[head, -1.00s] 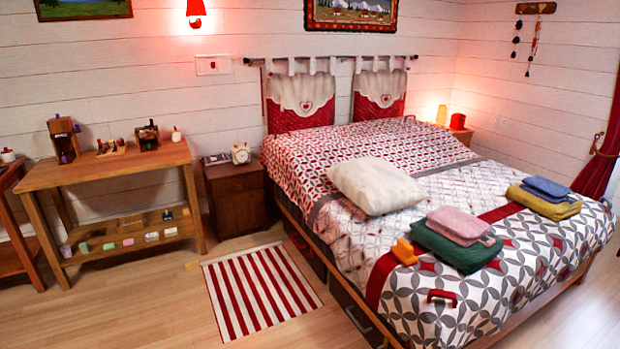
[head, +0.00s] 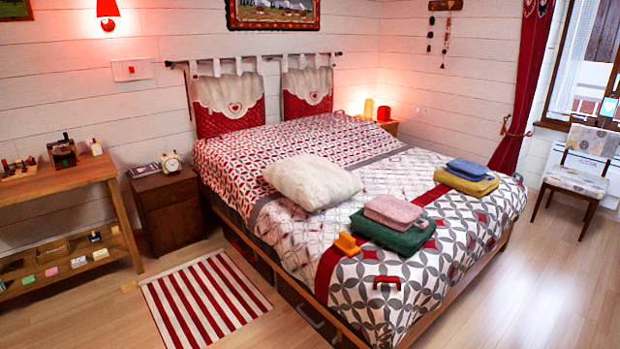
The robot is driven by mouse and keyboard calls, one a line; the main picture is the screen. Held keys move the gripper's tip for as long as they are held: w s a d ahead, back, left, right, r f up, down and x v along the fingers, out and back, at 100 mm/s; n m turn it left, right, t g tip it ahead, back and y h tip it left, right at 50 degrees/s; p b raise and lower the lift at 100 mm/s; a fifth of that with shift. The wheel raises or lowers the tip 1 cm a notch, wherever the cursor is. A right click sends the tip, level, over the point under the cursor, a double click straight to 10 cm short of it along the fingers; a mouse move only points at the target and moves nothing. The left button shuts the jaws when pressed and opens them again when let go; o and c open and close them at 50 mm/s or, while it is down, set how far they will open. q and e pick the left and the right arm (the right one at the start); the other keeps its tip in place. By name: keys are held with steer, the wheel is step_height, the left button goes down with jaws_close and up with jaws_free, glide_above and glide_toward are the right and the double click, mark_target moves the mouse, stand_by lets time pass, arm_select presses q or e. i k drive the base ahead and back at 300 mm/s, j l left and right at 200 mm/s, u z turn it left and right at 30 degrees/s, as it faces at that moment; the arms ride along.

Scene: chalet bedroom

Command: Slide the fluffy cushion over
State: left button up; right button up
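The fluffy cushion (head: 311,181) is cream white and lies flat on the left side of the bed (head: 395,192), on the patterned cover near the edge. It is fully visible and nothing touches it from above. Neither of my grippers shows in the head view.
On the bed are a pink towel on a green one (head: 398,236), a blue towel on a yellow one (head: 468,182), an orange object (head: 347,243) and a small red handle-like object (head: 386,281). A nightstand (head: 167,207) and wooden table (head: 72,185) stand left.

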mark_target(314, 183)
steer(key=i+j+u, duration=0.4)
steer(key=i, duration=0.45)
steer(key=i+l+u, duration=0.1)
steer(key=i+u, duration=0.3)
steer(key=i, duration=0.4)
steer(key=i+u, duration=0.1)
steer(key=i, duration=1.2)
steer(key=i+z, duration=0.45)
steer(key=i+j+z, duration=0.15)
steer(key=z, duration=0.35)
steer(key=i, duration=0.05)
